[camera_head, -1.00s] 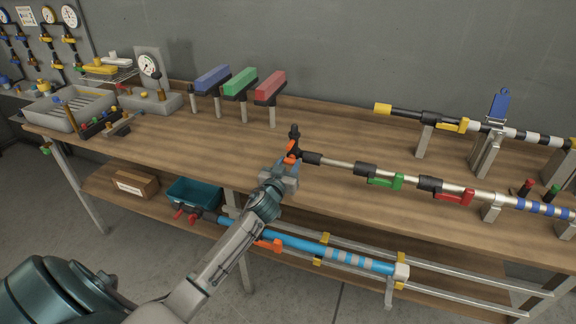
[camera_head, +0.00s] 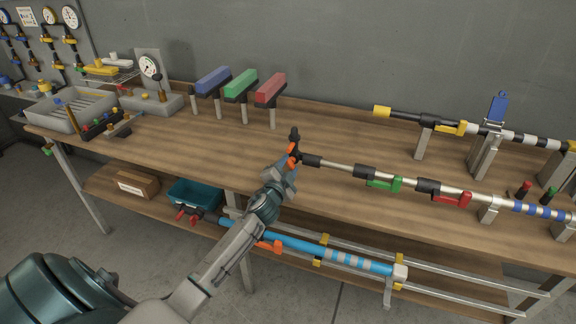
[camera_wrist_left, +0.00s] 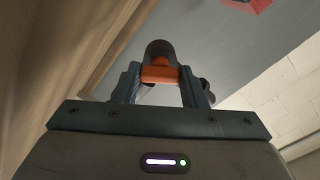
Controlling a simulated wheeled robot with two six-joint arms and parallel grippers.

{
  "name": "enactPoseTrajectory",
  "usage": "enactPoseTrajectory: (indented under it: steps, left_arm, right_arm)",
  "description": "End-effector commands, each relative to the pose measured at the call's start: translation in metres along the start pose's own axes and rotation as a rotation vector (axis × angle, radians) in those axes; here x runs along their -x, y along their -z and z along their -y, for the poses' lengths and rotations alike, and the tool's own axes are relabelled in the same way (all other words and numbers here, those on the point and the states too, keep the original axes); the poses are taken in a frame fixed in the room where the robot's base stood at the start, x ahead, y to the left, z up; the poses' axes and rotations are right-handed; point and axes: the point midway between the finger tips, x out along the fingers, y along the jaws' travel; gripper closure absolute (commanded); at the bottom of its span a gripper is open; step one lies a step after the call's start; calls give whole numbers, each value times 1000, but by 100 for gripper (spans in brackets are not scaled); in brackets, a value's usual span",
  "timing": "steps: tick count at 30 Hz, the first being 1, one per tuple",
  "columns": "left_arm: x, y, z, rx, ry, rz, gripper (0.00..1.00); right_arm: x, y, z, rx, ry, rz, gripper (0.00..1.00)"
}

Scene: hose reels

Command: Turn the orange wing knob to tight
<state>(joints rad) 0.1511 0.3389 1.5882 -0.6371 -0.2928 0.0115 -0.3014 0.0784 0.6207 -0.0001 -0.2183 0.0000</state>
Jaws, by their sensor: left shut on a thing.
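The orange wing knob (camera_head: 293,149) sits at the left end of a silver pole with black fittings (camera_head: 333,163) above the workbench. My left gripper (camera_head: 289,163) reaches up to it from the front and is shut on it. In the left wrist view, the orange wing (camera_wrist_left: 160,74) lies between the two fingers of my left gripper (camera_wrist_left: 161,84), with a dark rounded part behind it. The fingers cover part of the knob. My right gripper is not in view.
Blue, green and red blocks on posts stand behind to the left. A teal bin (camera_head: 194,196) and blue pole (camera_head: 340,256) are below the bench top. The middle of the wooden top (camera_head: 225,150) is clear.

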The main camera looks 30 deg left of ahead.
Motion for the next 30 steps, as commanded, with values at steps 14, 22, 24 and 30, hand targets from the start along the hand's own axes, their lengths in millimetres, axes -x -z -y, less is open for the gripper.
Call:
enactPoseTrajectory:
  steps: [14, 22, 24, 30]
  left_arm:
    - [0, 0, 0, -417, -3, 1, 85]
    - [0, -1, -1, -568, -3, 2, 85]
    - [0, -1, -1, -593, -3, 2, 85]
    - [1, -1, -1, -632, -3, 1, 85]
  right_arm:
    - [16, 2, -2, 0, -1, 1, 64]
    - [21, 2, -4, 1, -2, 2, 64]
    - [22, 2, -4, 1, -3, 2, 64]
    - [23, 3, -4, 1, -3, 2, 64]
